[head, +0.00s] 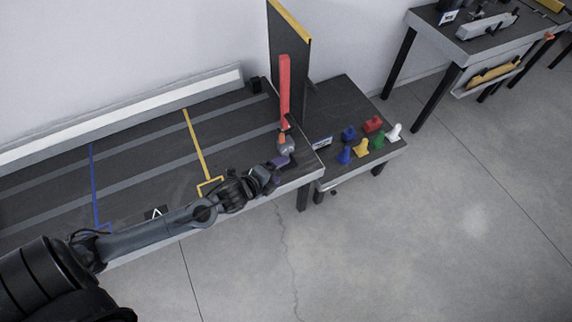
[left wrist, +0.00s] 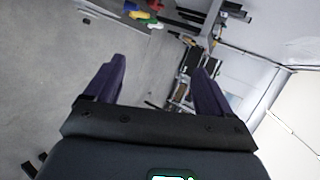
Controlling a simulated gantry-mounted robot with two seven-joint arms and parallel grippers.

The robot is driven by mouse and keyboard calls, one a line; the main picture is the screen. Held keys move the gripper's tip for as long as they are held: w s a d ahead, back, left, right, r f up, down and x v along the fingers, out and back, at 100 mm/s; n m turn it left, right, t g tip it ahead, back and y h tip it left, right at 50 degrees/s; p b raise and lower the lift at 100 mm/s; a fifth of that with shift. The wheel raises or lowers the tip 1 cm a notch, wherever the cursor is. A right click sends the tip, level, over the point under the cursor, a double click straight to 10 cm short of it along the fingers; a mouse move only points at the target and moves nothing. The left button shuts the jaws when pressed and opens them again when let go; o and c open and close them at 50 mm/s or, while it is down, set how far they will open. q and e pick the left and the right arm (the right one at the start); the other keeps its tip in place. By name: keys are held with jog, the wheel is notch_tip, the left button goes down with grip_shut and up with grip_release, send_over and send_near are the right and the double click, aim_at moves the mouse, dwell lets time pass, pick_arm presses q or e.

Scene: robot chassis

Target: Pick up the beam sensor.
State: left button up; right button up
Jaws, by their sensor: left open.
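My left gripper (head: 283,160) reaches over the right end of the long dark bench. In the left wrist view its two purple fingers (left wrist: 158,75) stand wide apart with nothing between them. A small grey rounded object with an orange top (head: 286,146) is right beside the fingertips in the head view; I cannot tell whether they touch. Several small coloured pieces, including a blue one (head: 345,155), a yellow one (head: 361,148) and a white one (head: 393,133), stand on the lower side table. No piece is clearly recognisable as the beam sensor. My right gripper is not in view.
The long bench (head: 140,150) has blue and yellow stripes. A tall red bar (head: 285,85) and an upright dark panel (head: 290,50) rise at its right end. The side table (head: 340,100) adjoins it. Another table (head: 470,45) stands at upper right. The floor in front is clear.

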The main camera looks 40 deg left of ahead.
pick_arm(q)
jog(key=w+a+f+m+t+h+b, duration=0.1)
jog(key=w+a+f+m+t+b, duration=0.15)
jog(key=f+m+b, duration=0.3)
jog(key=w+a+f+m+t+h+b, duration=0.1)
jog(key=w+a+f+m+b, duration=0.25)
jog(key=f+b, duration=0.3)
jog(key=m+h+b, duration=0.5)
jog(key=m+b, duration=0.8)
jog(key=b, duration=0.2)
send_near(279, 149)
jog(key=w+f, duration=0.1)
jog(key=w, duration=0.2)
jog(key=shift+t, duration=0.35)
jog(key=shift+d+b+x, duration=0.25)
jog(key=shift+b+x, duration=0.8)
jog(key=shift+x, duration=1.45)
jog(key=w+d+b, duration=0.2)
jog(key=w, duration=0.1)
jog(key=shift+d+r, duration=0.2)
jog(key=shift+w+d+r+b, duration=0.1)
jog(key=shift+w+d+b, duration=0.2)
jog(key=shift+w+b, duration=0.25)
jog(key=shift+w, duration=0.1)
jog(key=shift+c, duration=0.5)
jog(key=c, duration=1.2)
